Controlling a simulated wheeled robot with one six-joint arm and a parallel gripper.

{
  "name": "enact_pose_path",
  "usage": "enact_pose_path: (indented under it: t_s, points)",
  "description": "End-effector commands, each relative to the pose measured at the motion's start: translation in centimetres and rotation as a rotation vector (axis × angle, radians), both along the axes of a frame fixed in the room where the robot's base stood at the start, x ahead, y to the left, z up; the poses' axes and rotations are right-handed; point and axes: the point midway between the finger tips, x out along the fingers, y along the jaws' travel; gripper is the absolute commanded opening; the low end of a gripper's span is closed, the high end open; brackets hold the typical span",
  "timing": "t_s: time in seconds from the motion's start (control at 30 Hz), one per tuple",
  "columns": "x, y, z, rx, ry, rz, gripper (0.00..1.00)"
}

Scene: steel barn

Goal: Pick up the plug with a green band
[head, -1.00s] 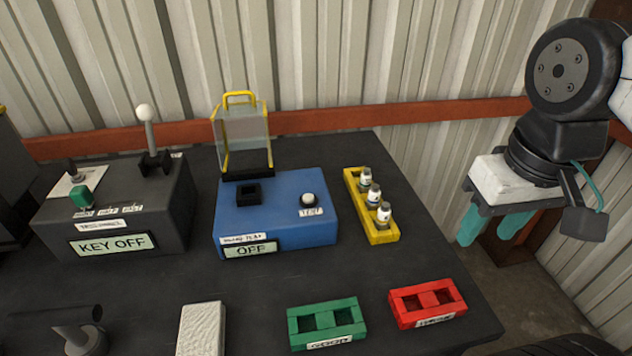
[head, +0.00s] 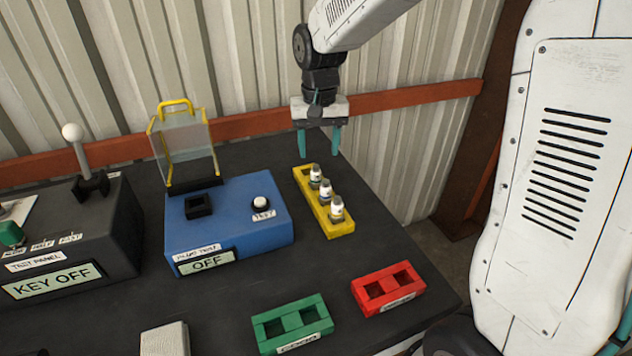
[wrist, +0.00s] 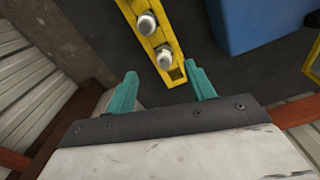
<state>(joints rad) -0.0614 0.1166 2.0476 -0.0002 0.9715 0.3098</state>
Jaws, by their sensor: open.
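My gripper (head: 319,147) is open and empty, pointing down above the far end of the rack. In the wrist view, my gripper (wrist: 163,84) has its fingers either side of the rack's end, where an empty slot shows. Two plugs show beyond it, one (wrist: 164,57) closer to the fingers than the other (wrist: 147,22).
A blue box (head: 228,222) with a raised clear guard (head: 183,150) stands left of the rack. A green tray (head: 292,323) and a red tray (head: 388,288) lie nearer. A dark panel (head: 70,240) is at the left. The corrugated wall is close behind.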

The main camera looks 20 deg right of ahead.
Motion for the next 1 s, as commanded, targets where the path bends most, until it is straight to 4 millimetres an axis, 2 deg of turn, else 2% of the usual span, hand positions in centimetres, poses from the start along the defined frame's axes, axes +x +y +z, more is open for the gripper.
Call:
enact_pose_path:
  t_s: [0.1,0.2,0.47,0.7,1.0]
  points:
    - [1.2,0.2,-1.1,0.0,0.006,-0.011,0.54]
    - [1.5,0.3,-2.0,0.0,0.007,-0.014,0.54]
    - [1.4,0.2,-4.9,0.0,0.008,-0.014,0.54]
    - [1.3,0.2,-8.4,-0.001,0.009,-0.014,0.54]
    - [1.4,0.2,-9.0,-0.001,0.005,-0.014,0.54]
